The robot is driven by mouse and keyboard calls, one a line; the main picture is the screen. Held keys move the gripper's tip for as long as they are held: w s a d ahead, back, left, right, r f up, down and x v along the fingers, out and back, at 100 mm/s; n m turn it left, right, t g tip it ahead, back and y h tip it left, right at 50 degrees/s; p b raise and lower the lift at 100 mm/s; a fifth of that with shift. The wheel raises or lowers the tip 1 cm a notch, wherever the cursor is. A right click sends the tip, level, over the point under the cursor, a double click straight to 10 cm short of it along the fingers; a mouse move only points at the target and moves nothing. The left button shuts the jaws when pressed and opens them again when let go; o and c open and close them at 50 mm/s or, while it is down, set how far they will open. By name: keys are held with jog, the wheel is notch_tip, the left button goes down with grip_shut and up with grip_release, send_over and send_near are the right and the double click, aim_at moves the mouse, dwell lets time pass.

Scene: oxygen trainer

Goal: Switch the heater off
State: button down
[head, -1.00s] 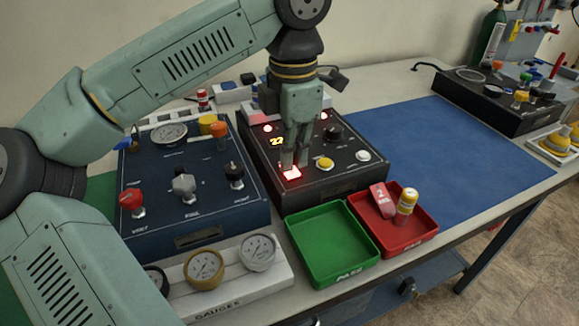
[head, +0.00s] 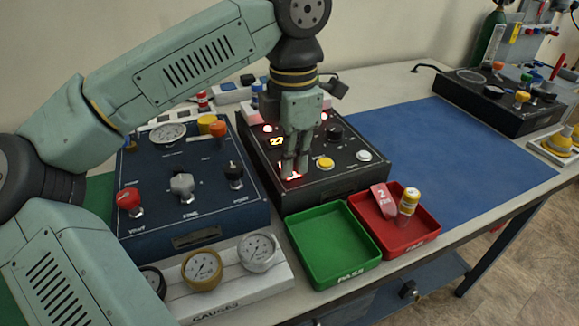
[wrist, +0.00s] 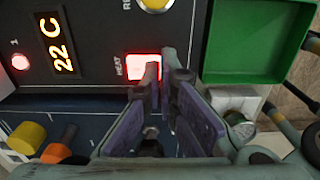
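The heater switch, labelled HEAT, glows red and white on the front left of the black control box (head: 335,190). In the wrist view the lit switch (wrist: 143,66) shows just left of the fingertips, which cover its right edge. My gripper (head: 293,174) points down over the switch, and its fingertips hide part of it in the head view. In the wrist view my gripper (wrist: 163,72) has its two fingers close together with a narrow gap and nothing held between them. I cannot tell whether a fingertip touches the switch. The display (wrist: 60,45) reads 22 C.
A yellow button (head: 325,163) and a white button (head: 364,156) sit right of the switch. A blue panel (head: 160,215) with knobs stands left. Green (head: 330,272) and red (head: 425,238) trays lie in front. The blue mat (head: 460,150) is clear.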

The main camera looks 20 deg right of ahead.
jog(key=shift+r+p, duration=2.65)
jog(key=shift+r, duration=0.75)
